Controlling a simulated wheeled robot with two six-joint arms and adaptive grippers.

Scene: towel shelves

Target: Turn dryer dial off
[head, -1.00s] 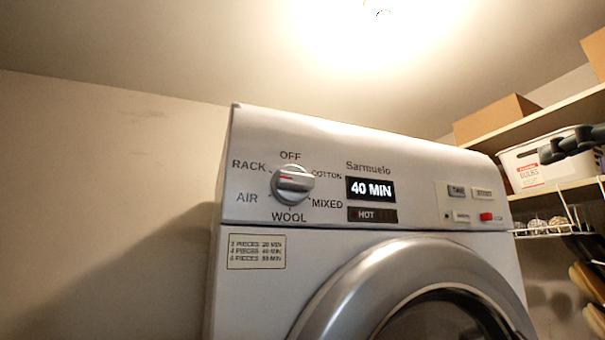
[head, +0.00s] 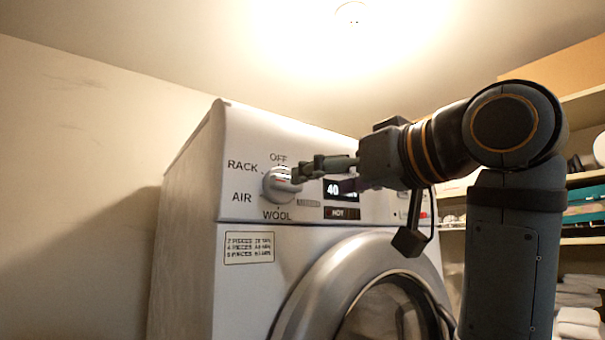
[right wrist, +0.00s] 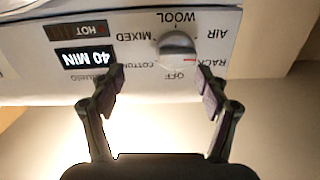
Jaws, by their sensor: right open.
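The dryer dial (head: 280,185) is a round silver knob on the white panel, with OFF printed above it and RACK at upper left. Its red mark shows on the RACK side in the right wrist view, where the dial (right wrist: 178,48) appears upside down. My right gripper (head: 318,178) is in front of the panel, just right of the dial. It is open and empty; in the right wrist view the gripper (right wrist: 163,82) has its fingers apart with the dial beyond and between them. Contact cannot be told. COTTON and MIXED are hidden in the head view. My left gripper is not in view.
The dryer (head: 240,290) has a round door (head: 300,300) below the panel. A display (right wrist: 85,57) reads 40 MIN, and a HOT label is beside it. Shelves with towels (head: 578,318) stand at the right. The wall left of the dryer is clear.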

